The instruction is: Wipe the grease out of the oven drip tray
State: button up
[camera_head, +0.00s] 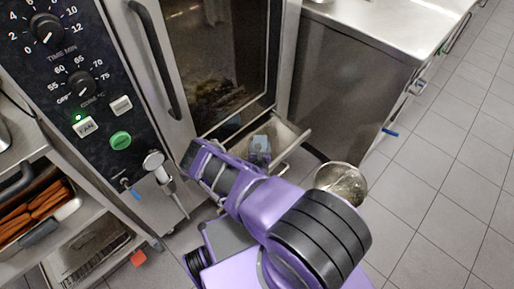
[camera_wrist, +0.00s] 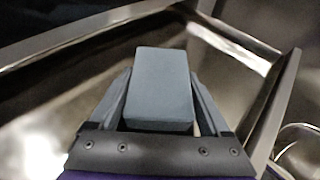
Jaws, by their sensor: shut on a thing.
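The oven drip tray (camera_head: 290,143) is a shallow metal tray below the oven door, partly hidden by my arm in the head view. In the wrist view its bare metal floor (camera_wrist: 60,115) and rim surround my gripper. My gripper (camera_wrist: 160,105) is shut on a blue-grey block (camera_wrist: 161,82), which looks like a sponge. The block also shows over the tray in the head view (camera_head: 260,148). Brownish shading covers parts of the tray floor; I cannot tell grease from reflection. Whether the block touches the floor is unclear.
The oven door (camera_head: 215,60) is closed above the tray, with a control panel (camera_head: 75,75) at left. A round metal bowl (camera_head: 341,182) is right of the tray. A steel counter (camera_head: 390,25) stands at back right. The tiled floor (camera_head: 440,180) at right is clear.

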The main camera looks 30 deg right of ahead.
aim_at(277, 131)
jog(key=shift+w+d+f+b, duration=0.1)
jog(key=shift+w+d+b, duration=0.25)
jog(key=shift+d, duration=1.35)
jog(key=shift+w+d+f+b, duration=0.15)
jog(key=shift+w+d, duration=0.3)
jog(key=shift+d, duration=1.25)
jog(key=shift+w+d+f+b, duration=0.1)
jog(key=shift+w+d+b, duration=0.25)
jog(key=shift+d, duration=1.35)
jog(key=shift+r, duration=0.1)
jog(key=r+p, duration=0.5)
jog(key=r, duration=0.1)
jog(key=shift+w+a+r+p, duration=0.2)
jog(key=shift+w+p, duration=0.1)
jog(key=shift+p, duration=0.1)
jog(key=shift+r+p, duration=1.45)
jog(key=shift+r, duration=0.05)
jog(key=shift+w, duration=0.1)
